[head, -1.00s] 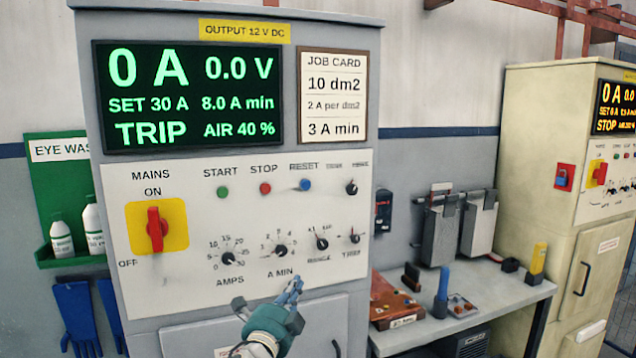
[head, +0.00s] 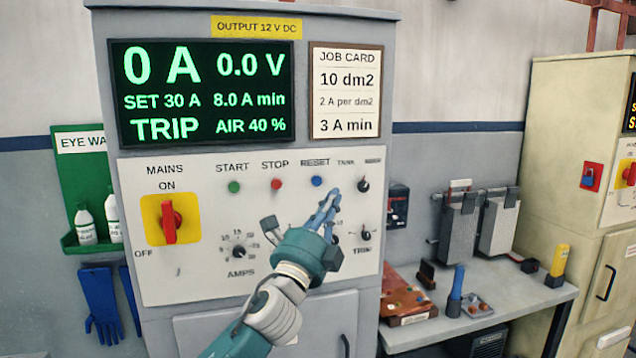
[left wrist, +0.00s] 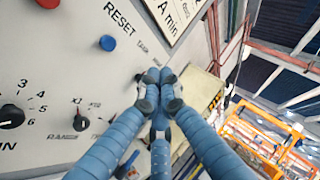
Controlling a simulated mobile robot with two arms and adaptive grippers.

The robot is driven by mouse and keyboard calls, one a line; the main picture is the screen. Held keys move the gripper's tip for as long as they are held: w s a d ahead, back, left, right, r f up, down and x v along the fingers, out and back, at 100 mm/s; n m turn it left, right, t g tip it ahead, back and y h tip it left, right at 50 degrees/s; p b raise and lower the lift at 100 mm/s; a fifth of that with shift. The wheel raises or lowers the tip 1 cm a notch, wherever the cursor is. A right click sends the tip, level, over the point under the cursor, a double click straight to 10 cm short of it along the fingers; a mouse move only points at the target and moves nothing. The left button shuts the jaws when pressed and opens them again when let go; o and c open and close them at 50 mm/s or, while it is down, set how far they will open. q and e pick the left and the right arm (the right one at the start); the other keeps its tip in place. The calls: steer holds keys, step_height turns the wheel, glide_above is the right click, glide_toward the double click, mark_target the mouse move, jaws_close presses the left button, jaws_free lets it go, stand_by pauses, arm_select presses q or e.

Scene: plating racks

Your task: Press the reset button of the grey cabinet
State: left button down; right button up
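The grey cabinet (head: 353,22) fills the middle of the head view, with its display reading TRIP. Its blue RESET button (head: 317,181) sits on the white panel, right of the red STOP button (head: 276,184). It also shows in the left wrist view (left wrist: 107,43). My left gripper (head: 334,193) is in front of the panel, its blue fingers drawn together and empty. In the head view the fingertips appear just below and right of the RESET button, apart from it. The left wrist view (left wrist: 158,78) also shows them right of it. My right gripper is not in view.
A green START button (head: 234,187), a red mains switch (head: 169,222) and several black knobs share the panel. My left arm hides some knobs. A bench (head: 511,292) with tools stands right, and a cream cabinet (head: 572,130) beyond it.

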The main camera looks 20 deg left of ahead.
mark_target(317, 181)
arm_select(q)
steer(key=w+a, duration=0.1)
steer(key=w, duration=0.1)
steer(key=w+a+b, duration=0.1)
steer(key=w+a, duration=0.1)
steer(key=w, duration=0.1)
steer(key=w+a+b, duration=0.1)
steer(key=w, duration=0.1)
steer(key=shift+w+a, duration=0.15)
steer(key=shift+a, duration=0.25)
stand_by(0.3)
stand_by(1.0)
steer(key=shift+w+a+b, duration=0.25)
steer(key=shift+w+b, duration=0.05)
steer(key=shift+w, duration=0.05)
